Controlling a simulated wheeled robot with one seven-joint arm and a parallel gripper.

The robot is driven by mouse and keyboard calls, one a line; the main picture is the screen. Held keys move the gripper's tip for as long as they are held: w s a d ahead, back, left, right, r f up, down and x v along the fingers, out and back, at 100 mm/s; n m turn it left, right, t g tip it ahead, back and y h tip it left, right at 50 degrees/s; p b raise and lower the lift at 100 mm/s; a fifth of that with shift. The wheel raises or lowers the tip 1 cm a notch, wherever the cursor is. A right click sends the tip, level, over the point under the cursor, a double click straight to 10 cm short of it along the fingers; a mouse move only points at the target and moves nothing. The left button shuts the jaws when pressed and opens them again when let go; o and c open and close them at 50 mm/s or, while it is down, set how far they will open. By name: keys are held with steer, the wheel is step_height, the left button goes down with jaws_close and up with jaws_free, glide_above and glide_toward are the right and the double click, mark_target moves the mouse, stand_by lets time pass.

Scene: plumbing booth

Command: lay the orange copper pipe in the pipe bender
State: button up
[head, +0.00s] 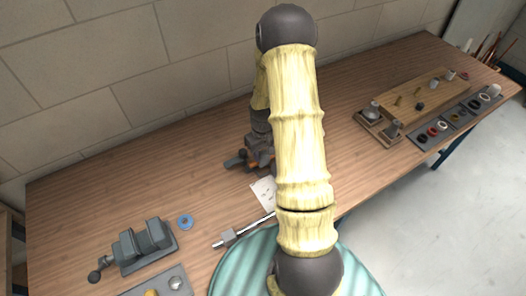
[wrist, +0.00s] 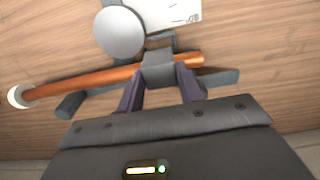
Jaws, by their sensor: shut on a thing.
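The orange copper pipe (wrist: 85,83) runs across the wrist view, with a pale ring at its left end. A grey block (wrist: 158,68) sits around it near its right end. My gripper (wrist: 158,80) is shut on this block, one dark finger on each side, and so holds the pipe. The pipe bender's grey round disc (wrist: 120,33) and dark bars (wrist: 72,104) lie close to the pipe. I cannot tell whether the pipe rests in the bender. In the head view my arm hides much of the bender (head: 236,161).
A white paper sheet (head: 264,190) lies beside the bender. A wooden board (head: 420,92) with small fittings is at the right. The back left bench is clear.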

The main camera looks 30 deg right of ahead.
mark_target(263, 155)
steer(key=shift+f+b, duration=1.4)
steer(key=shift+f, duration=0.7)
steer(key=o, duration=2)
steer(key=shift+w, duration=0.1)
steer(key=shift+s, duration=0.2)
steer(key=shift+w+r+p, duration=0.1)
steer(key=shift+r+p, duration=1.8)
steer(key=shift+r, duration=0.6)
